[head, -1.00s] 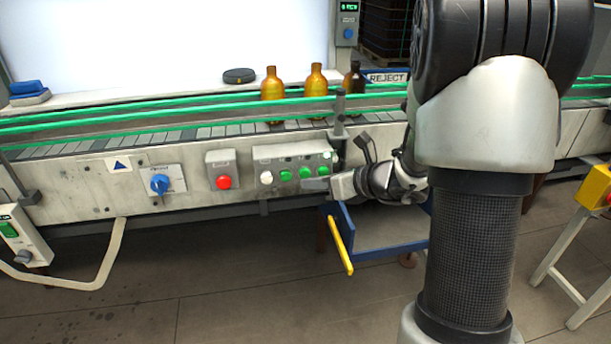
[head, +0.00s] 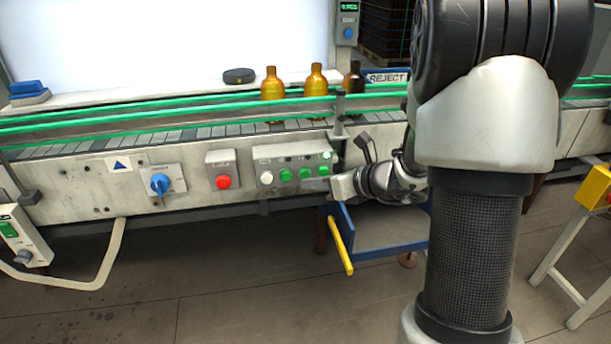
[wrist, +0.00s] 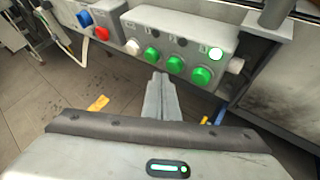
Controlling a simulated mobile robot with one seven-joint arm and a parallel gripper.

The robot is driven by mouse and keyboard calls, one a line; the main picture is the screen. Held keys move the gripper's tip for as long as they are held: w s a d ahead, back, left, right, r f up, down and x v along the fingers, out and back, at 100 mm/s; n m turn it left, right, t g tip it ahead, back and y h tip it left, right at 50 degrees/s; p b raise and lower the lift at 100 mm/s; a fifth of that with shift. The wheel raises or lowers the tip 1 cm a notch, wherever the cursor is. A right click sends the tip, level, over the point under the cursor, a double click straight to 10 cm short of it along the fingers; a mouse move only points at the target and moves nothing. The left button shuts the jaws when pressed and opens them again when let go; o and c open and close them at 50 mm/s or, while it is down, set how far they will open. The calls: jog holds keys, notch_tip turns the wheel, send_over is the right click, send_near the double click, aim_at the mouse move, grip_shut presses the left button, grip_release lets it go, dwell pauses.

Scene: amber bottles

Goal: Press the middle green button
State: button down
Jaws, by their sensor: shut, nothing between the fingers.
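Three green buttons sit in a row on a grey control box on the conveyor's front. The middle green button (head: 304,173) also shows in the wrist view (wrist: 174,64). The left green button (wrist: 152,55) and right green button (wrist: 200,75) flank it. My gripper (head: 308,184) is shut and empty, just below the row in the head view. In the wrist view its fingertips (wrist: 159,77) appear just below the left and middle green buttons. I cannot tell whether they touch anything.
A white button (head: 266,178) is left of the greens, and a red button (head: 223,182) is farther left. A lit green lamp (wrist: 215,53) sits above the right green button. Amber bottles (head: 272,84) stand on the conveyor. A blue-framed bin (head: 385,246) is below.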

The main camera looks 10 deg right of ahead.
jog(key=shift+w, duration=0.2)
jog(key=shift+w, duration=0.25)
